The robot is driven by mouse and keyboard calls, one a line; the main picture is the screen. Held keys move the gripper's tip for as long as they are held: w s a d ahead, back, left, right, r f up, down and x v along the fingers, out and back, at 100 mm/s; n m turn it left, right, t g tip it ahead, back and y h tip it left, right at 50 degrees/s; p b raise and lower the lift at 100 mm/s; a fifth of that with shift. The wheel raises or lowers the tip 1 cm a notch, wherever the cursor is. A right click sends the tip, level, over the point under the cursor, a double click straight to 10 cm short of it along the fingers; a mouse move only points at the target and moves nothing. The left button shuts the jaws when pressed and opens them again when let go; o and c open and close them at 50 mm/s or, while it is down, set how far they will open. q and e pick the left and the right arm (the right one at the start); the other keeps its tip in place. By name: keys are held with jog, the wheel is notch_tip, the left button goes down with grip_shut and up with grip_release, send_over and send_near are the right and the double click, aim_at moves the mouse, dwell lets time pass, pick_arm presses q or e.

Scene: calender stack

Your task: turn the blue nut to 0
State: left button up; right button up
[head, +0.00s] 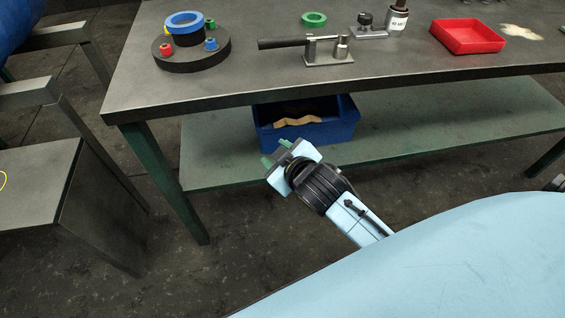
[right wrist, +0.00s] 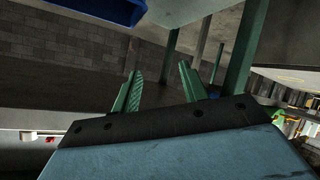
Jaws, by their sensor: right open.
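The blue nut (head: 184,17) is a thick blue ring at the back left of the workbench in the head view. It sits on top of a dark round base (head: 192,62) with small red, green and blue pieces around it. No 0 mark is readable from here. My right gripper (head: 276,152) is in front of the bench and below its top, well apart from the nut. In the right wrist view its two green fingers (right wrist: 162,88) are apart with nothing between them. My left gripper is not in view.
A black-handled clamp (head: 328,57) stands right of the base, with a green ring (head: 314,19) behind it. A red tray (head: 467,37) lies farther right. The bench's front edge (head: 330,88) lies between my gripper and the bench top. A blue bin (head: 335,137) sits on the lower shelf.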

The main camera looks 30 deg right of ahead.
jog(key=shift+s+d+f+g+p, duration=0.15)
jog(key=shift+s+f+g, duration=0.2)
jog(key=shift+f, duration=0.45)
jog(key=shift+s+d+f+g+p, duration=0.15)
jog(key=shift+s+f+g, duration=0.2)
jog(key=shift+f, duration=0.4)
jog(key=shift+a, duration=0.1)
